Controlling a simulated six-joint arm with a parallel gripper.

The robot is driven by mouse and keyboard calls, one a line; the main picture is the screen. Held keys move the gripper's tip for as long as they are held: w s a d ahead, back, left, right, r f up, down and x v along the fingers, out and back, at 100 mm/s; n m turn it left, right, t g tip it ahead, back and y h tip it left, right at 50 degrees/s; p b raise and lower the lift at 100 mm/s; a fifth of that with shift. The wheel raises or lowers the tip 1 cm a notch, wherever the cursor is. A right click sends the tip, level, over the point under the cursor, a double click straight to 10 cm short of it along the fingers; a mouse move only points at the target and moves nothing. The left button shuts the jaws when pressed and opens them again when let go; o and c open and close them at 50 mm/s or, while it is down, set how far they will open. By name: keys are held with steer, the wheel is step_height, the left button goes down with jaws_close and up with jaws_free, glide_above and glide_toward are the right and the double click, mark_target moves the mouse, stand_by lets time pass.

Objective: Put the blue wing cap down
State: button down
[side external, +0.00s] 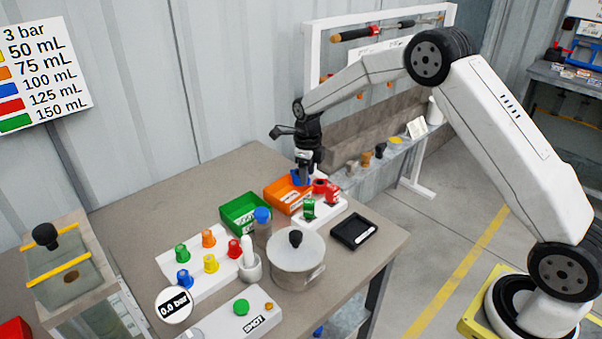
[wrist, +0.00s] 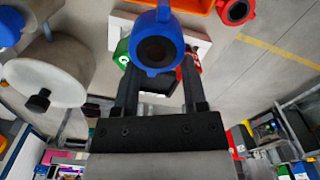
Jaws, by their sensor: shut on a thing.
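My gripper (side external: 304,168) points down and is shut on the blue wing cap (side external: 299,178). In the side view the cap hangs over the orange bin (side external: 283,197), partly hidden by the gripper; its exact height above the bin is hard to tell. In the wrist view the blue wing cap (wrist: 156,42) shows a round dark opening and small wings, between the ends of my gripper's fingers (wrist: 158,70). The orange bin (wrist: 180,4) shows at the top edge of that view.
A green bin (side external: 240,214) stands left of the orange one. A white stand with green and red pieces (side external: 318,211), a black tray (side external: 354,231) and a lidded grey pot (side external: 296,260) are close by. Several coloured caps sit on a white rack (side external: 197,274) at left.

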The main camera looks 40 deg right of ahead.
mark_target(294, 182)
steer(key=shift+w+d+f, duration=0.1)
steer(key=shift+w+f, duration=1.2)
steer(key=shift+f, duration=0.15)
steer(key=shift+w+d+f, duration=0.1)
steer(key=shift+w+f, duration=1.15)
steer(key=shift+f, duration=0.15)
steer(key=shift+f, duration=0.1)
steer(key=shift+w+f, duration=0.2)
steer(key=shift+f, duration=1.45)
steer(key=shift+f, duration=0.15)
steer(key=shift+c, duration=2)
jaws_free()
